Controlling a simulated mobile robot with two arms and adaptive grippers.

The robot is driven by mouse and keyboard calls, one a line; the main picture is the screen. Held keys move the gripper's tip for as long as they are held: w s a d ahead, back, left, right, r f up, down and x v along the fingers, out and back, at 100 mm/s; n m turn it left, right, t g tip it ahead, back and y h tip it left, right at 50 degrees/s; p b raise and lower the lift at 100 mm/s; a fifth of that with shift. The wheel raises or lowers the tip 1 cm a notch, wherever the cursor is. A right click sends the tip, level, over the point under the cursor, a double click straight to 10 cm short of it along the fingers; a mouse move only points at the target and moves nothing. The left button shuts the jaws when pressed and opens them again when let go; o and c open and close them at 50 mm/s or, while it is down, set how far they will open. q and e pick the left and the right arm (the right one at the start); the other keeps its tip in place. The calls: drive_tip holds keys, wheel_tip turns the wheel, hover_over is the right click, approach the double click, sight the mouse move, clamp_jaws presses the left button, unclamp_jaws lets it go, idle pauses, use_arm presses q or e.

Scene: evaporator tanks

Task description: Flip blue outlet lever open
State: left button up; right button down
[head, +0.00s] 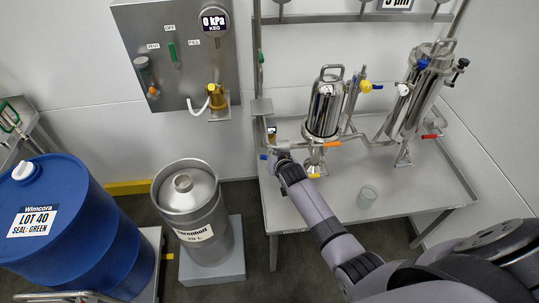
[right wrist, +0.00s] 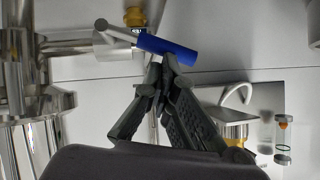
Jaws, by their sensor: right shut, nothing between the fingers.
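The blue outlet lever (right wrist: 167,47) shows in the right wrist view as a blue sleeve on a metal stem, slanting down to the right. In the head view it is a small blue tip (head: 264,157) at the left edge of the steel bench, by the smaller filter housing (head: 323,108). My right gripper (right wrist: 162,60) is shut and empty, its fingertips right at the lower side of the blue sleeve; I cannot tell whether they touch it. In the head view the right gripper (head: 283,158) is just right of the blue tip. My left gripper is not in view.
An orange lever (head: 332,144) and a yellow one (head: 314,175) sit close to my right gripper. A larger steel housing (head: 420,90) with a red lever (head: 432,136) stands to the right. A keg (head: 190,205) and blue drum (head: 75,230) are left.

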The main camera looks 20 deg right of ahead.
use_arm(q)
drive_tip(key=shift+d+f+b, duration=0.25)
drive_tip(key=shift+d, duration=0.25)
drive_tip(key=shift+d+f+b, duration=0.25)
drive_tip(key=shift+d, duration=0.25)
use_arm(e)
drive_tip(key=shift+w+a+f, duration=0.2)
drive_tip(key=shift+a+f, duration=0.5)
drive_tip(key=shift+f, duration=0.25)
